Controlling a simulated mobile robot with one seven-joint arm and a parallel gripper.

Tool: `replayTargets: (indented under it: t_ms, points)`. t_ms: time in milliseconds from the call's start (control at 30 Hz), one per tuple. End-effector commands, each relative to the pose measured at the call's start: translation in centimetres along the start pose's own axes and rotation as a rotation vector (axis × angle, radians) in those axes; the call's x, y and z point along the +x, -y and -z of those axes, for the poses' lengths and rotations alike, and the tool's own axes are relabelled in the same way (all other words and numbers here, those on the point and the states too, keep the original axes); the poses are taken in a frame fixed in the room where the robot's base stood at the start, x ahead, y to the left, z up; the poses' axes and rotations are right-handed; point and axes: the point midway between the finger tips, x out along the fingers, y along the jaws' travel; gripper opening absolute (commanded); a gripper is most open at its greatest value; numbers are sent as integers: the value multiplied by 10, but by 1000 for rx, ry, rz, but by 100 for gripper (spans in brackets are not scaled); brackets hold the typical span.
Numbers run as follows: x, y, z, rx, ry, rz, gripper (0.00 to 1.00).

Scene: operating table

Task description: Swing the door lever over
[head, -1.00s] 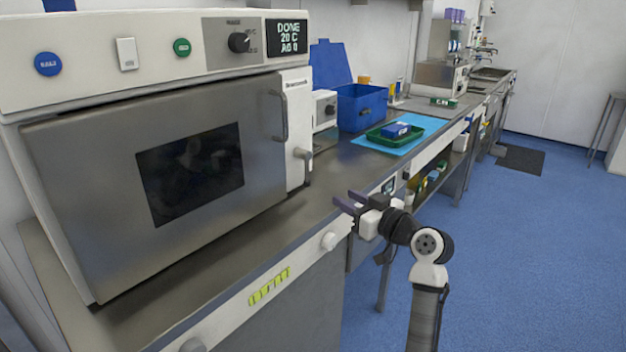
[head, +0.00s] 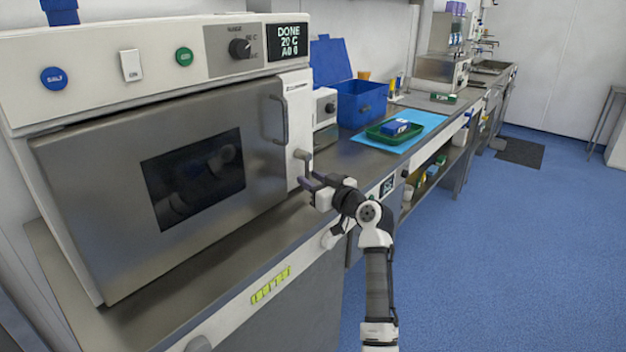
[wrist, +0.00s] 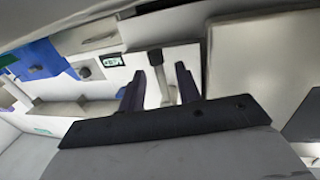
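The door lever (head: 302,156) is on the white strip at the right edge of the steriliser's grey door (head: 75,180). It has a light pivot and a short grey arm hanging down. My gripper (head: 308,183) is just below and in front of the lever, its purple-grey fingers pointing at the machine. In the wrist view the lever (wrist: 161,76) shows between the two spread fingers of my gripper (wrist: 160,84), with gaps on both sides. The gripper is open; I cannot tell how deep the lever sits between the fingers. The door is closed.
A curved door handle (head: 285,120) stands out above the lever. The display (head: 287,41) reads DONE, 20 C. Right of the machine are a small white device (head: 325,108), a blue box (head: 361,102) and a green tray (head: 393,134) on a blue mat.

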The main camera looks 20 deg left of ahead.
Motion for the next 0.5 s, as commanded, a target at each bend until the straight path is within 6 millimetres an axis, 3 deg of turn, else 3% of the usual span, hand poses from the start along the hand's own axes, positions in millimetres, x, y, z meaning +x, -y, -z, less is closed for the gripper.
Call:
replayTargets:
  t_ms: [100,333,500]
  points:
    - [0,0,0,0,0,0,32]
    - [0,0,0,0,0,0,2]
    - [0,0,0,0,0,0,0]
